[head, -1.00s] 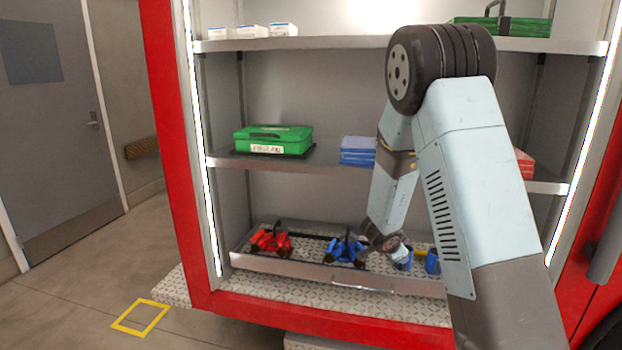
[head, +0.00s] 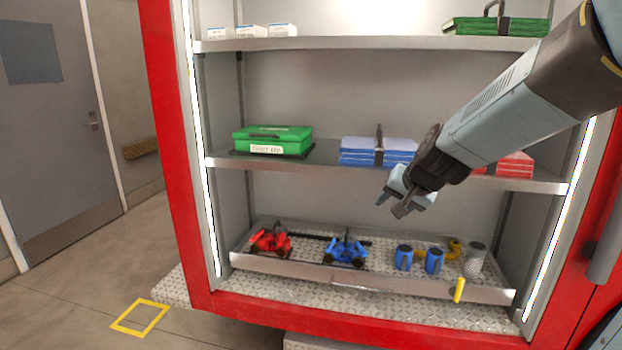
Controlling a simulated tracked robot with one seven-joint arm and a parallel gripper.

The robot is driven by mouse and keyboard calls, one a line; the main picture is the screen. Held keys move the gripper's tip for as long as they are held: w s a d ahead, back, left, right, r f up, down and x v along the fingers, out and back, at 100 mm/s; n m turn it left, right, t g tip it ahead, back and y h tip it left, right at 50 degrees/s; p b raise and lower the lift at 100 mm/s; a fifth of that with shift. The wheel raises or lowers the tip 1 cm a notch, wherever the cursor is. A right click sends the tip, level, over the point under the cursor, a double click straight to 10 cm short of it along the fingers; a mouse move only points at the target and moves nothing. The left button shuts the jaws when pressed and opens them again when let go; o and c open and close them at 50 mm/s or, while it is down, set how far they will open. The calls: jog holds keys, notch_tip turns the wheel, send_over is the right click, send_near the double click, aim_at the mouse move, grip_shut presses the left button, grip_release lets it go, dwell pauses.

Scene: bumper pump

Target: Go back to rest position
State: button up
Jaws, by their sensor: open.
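My gripper (head: 391,207) is open and empty. It hangs in front of the shelving, just below the level of the middle shelf, with its fingers pointing down and left. It is apart from everything on the shelves. My arm comes in from the upper right and hides part of the middle shelf. Below the gripper, the bottom drawer tray (head: 300,268) holds a red pump-like item (head: 271,240), a blue one (head: 346,248), two blue cylinders (head: 404,257), a yellow item (head: 453,247) and a grey cylinder (head: 474,260).
The middle shelf (head: 320,169) bears a green case (head: 272,140), a blue stack (head: 365,151) and a red stack (head: 515,163). The top shelf holds white boxes (head: 252,31) and a green case (head: 500,27). A yellow handle (head: 459,290) stands at the tray's front.

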jog(key=s+d+r+n+g+h, duration=0.1)
jog(key=s+d+r+n, duration=0.1)
jog(key=s, duration=0.9)
jog(key=s+d+r+n+g+h, duration=0.1)
jog(key=s+d+r+n, duration=0.1)
jog(key=s, duration=0.9)
jog(key=shift+s+d+r+n, duration=0.15)
jog(key=shift+d+r+n, duration=0.05)
jog(key=shift+d+n, duration=0.25)
